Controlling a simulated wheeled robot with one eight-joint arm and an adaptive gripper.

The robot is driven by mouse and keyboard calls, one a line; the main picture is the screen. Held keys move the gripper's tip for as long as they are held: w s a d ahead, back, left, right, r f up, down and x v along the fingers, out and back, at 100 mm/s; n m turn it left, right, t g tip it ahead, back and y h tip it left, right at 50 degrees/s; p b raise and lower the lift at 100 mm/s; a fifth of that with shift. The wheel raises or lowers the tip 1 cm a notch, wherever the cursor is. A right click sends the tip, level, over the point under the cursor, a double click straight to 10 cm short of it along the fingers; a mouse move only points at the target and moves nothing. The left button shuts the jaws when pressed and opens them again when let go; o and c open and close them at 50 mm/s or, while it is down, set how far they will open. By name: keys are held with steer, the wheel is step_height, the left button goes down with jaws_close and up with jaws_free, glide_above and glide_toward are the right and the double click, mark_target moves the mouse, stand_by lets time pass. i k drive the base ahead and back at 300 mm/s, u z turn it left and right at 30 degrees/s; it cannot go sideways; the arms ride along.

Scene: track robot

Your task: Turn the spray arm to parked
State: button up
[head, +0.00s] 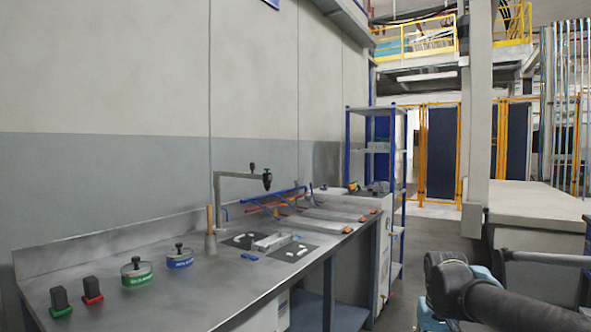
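The spray arm (240,176) is a thin grey bar on an upright post at the back of the metal workbench (185,285). Its bar reaches to the right from the post, roughly level, over the bench. A dark nozzle head (267,181) hangs at its right end, and a small dark knob (252,168) stands on top of the bar. No label for parked is readable. Dark links of my own arm show at the lower right, well apart from the spray arm. My gripper's fingertips are not visible.
Two block-shaped items, one green-based (60,301) and one red-based (91,290), and two round knobbed weights, green (136,271) and blue (179,256), stand at the near left. A wooden-handled tool (210,235) stands near the post. A blue shelf rack (376,150) stands beyond the bench.

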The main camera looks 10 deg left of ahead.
mark_target(267, 179)
steer(key=z, duration=1.2)
steer(key=i, duration=0.85)
steer(key=u, duration=2.2)
